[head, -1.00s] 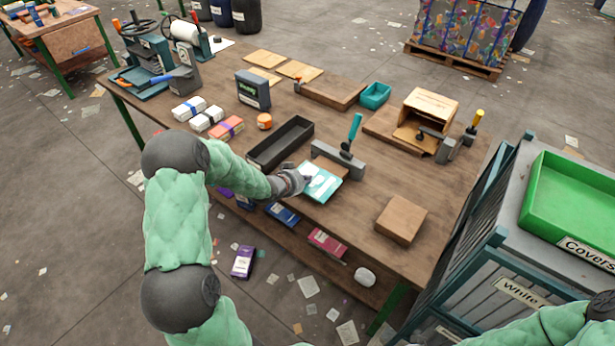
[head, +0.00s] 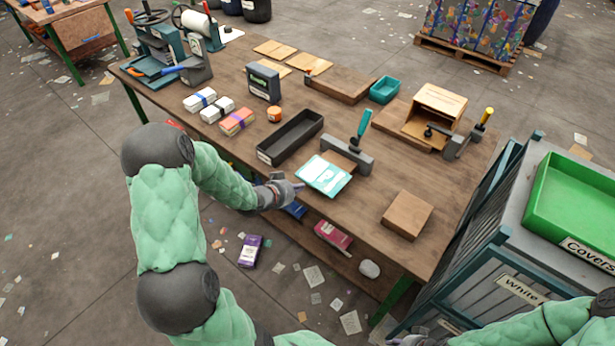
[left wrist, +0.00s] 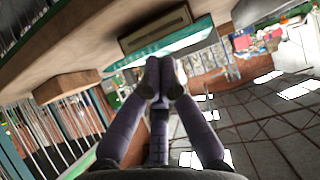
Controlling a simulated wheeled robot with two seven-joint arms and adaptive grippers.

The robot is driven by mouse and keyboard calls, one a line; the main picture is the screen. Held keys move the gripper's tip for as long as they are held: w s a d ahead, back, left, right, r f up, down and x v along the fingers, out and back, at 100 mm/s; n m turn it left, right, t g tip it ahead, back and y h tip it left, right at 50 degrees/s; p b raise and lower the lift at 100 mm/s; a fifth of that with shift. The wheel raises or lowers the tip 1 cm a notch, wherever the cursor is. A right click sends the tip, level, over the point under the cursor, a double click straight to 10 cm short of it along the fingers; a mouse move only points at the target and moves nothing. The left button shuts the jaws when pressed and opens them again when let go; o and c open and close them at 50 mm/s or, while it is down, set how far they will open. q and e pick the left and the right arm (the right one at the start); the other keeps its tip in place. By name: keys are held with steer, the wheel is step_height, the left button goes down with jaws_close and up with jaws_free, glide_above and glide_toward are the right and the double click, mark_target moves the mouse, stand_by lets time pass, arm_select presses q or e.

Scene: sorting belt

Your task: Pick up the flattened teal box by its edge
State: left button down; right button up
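The flattened teal box (head: 324,176) lies flat on the workbench near its front edge, with white patches on top. My left gripper (head: 299,187) is just off the box's near left side, beyond the bench edge. In the left wrist view its fingertips (left wrist: 160,72) are together, with nothing visible between them. The box's teal edge (left wrist: 190,40) shows just beyond the tips; I cannot tell whether they touch it. My right gripper (head: 408,340) is partly in view at the bottom edge, and its fingers are unclear.
A crate with a green tray (head: 575,205) stands at right. Packages lie below the bench front.

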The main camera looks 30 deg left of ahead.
arm_select(q)
steer(key=shift+s+a, duration=0.1)
steer(key=shift+s, duration=1)
steer(key=c, duration=1.7)
jaws_free()
steer(key=shift+s, duration=0.25)
steer(key=o, duration=0.5)
steer(key=shift+s+a+f, duration=0.1)
steer(key=shift+c, duration=0.2)
steer(key=shift+o, duration=0.7)
steer(key=shift+a+f+m, duration=0.1)
steer(key=shift+f+m, duration=0.1)
steer(key=shift+m, duration=0.4)
steer(key=m+t+h+b, duration=0.3)
steer(key=m+t+b, duration=0.3)
steer(key=m, duration=1.2)
glide_toward(306, 178)
steer(key=shift+m+t, duration=0.3)
steer(key=x, duration=0.3)
steer(key=f+b+x, duration=0.1)
steer(key=x, duration=0.2)
steer(key=b+x, duration=0.1)
steer(key=x, duration=0.2)
steer(key=shift+f, duration=0.35)
steer(key=shift+w+r, duration=0.1)
steer(key=shift+w, duration=0.35)
